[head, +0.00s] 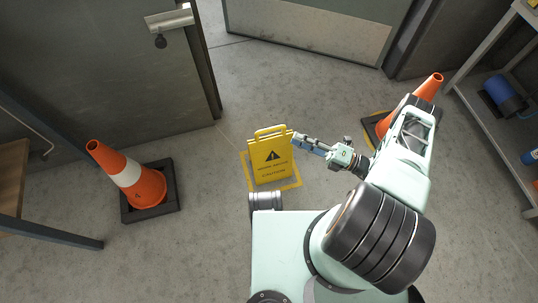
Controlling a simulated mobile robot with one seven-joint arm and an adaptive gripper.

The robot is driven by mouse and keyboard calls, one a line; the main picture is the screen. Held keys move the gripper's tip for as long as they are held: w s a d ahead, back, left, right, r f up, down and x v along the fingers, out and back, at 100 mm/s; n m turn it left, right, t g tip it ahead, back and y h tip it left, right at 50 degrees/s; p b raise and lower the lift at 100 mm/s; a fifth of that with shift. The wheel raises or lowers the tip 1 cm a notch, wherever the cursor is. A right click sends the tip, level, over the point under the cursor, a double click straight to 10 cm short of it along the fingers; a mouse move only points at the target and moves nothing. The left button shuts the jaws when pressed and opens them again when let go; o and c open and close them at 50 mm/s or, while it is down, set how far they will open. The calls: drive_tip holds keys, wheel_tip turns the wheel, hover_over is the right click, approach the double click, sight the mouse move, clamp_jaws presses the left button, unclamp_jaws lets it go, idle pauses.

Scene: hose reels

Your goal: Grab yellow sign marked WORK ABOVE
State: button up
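The yellow sign (269,162) stands upright on the floor in the middle of the head view. It has a black warning triangle, small dark lettering and a handle loop at its top. My gripper (299,139) reaches in from the right, with its fingertips at the sign's upper right edge, just below the handle level. I cannot tell whether the fingers touch the sign or are around its edge. The gap between the fingers is too small to make out.
An orange cone (139,185) stands at the left and another cone (428,88) behind my arm at the right. A shelf with blue items (503,96) is at the far right. Floor behind the sign is clear.

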sight(271, 128)
drive_tip(key=x, duration=0.5)
drive_tip(key=b+x, duration=0.1)
drive_tip(key=x, duration=0.5)
drive_tip(key=shift+f, duration=0.2)
drive_tip(key=shift+c, duration=0.7)
clamp_jaws()
